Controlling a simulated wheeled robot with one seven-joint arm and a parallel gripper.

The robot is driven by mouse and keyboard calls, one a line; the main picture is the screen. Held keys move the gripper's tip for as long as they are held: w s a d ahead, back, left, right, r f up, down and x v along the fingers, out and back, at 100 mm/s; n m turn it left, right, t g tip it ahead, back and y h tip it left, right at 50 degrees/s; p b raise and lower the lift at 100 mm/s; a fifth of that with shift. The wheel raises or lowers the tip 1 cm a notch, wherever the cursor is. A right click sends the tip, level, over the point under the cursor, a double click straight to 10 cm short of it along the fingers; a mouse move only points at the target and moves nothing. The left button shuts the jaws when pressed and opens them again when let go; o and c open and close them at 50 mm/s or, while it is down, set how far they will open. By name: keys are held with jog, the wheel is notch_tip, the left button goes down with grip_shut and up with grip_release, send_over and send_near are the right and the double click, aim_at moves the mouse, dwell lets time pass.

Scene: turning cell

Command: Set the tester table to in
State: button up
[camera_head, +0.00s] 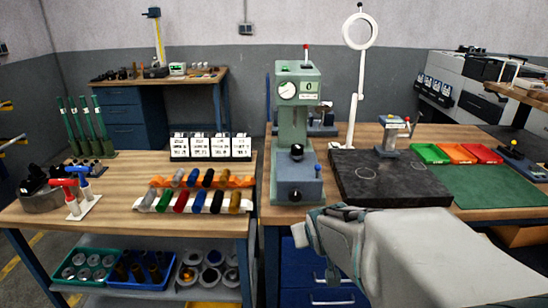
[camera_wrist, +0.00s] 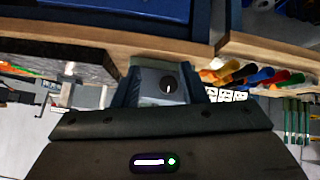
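The green bench tester (camera_head: 298,125) stands upright on the right-hand bench, with a round white dial and a red-tipped post on top. A black round part (camera_head: 297,152) sits at its middle above the blue-grey base (camera_head: 290,183). A blue ball knob (camera_head: 317,168) stands at the base's right side. The fingers are apart and nothing is seen held. In the head view my arm hides part of the bench front.
A dark granite plate (camera_head: 390,182) with a small stand (camera_head: 395,135) lies right of the tester. A white ring lamp (camera_head: 360,32) rises behind. Coloured handles (camera_head: 200,190) lie on the left bench. Green, orange and red trays (camera_head: 455,153) sit at right.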

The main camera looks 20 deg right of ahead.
jog(key=w+d+t, duration=0.4)
jog(key=w+d, duration=0.1)
jog(key=n+t+y+p, duration=0.1)
jog(key=n+t+p, duration=0.1)
jog(key=t+p, duration=0.35)
send_near(319, 170)
jog(key=w+p, duration=0.1)
jog(key=w, duration=0.2)
jog(key=w+p, duration=0.1)
jog(key=w, duration=0.3)
jog(key=w+d+p, duration=0.1)
jog(key=w, duration=0.3)
jog(key=shift+r, duration=0.15)
grip_shut()
jog(key=shift+w+d, duration=0.1)
